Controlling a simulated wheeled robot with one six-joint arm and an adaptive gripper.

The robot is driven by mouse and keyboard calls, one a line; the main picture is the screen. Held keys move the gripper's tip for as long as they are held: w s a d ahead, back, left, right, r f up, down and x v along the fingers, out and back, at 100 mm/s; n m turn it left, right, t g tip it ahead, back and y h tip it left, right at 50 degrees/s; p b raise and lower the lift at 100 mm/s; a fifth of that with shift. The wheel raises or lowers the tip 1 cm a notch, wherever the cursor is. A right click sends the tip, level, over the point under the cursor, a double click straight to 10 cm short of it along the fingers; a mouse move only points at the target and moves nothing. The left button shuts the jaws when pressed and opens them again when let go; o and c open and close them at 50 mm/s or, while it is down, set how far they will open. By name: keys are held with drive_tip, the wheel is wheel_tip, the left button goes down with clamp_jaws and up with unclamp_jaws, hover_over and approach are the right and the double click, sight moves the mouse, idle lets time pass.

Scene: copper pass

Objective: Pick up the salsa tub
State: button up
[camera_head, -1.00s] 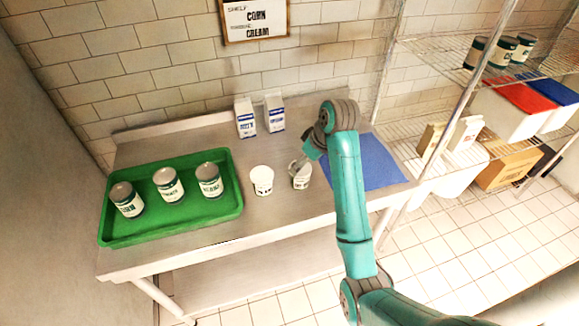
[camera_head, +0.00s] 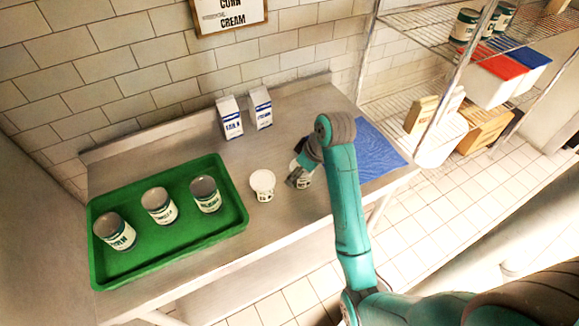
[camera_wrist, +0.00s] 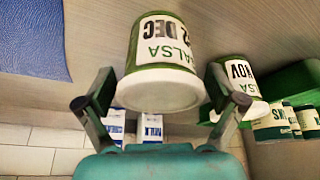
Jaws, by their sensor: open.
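Two white salsa tubs stand on the steel table. In the wrist view, one salsa tub (camera_wrist: 165,45), with a green band and a label ending in "2 DEC", is between the fingers of my gripper (camera_wrist: 160,78). The fingers are open, one on each side, and I see no clear contact. In the head view, my gripper (camera_head: 298,176) partly hides this tub (camera_head: 306,182). The other salsa tub (camera_head: 262,184) stands just left of it. In the wrist view, this second tub (camera_wrist: 238,82) shows "NOV" and is partly behind the right finger.
A green tray (camera_head: 170,270) with three cans is at the left of the table. Two cartons (camera_head: 230,117) stand at the back. A blue mat (camera_head: 380,150) lies to the right. A wire rack (camera_head: 440,55) with cans, bins and boxes is beyond it.

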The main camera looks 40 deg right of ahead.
drive_tip(key=shift+w+f, duration=0.1)
drive_tip(key=shift+f, duration=0.1)
drive_tip(key=c, duration=1.4)
drive_tip(key=shift+r, duration=0.15)
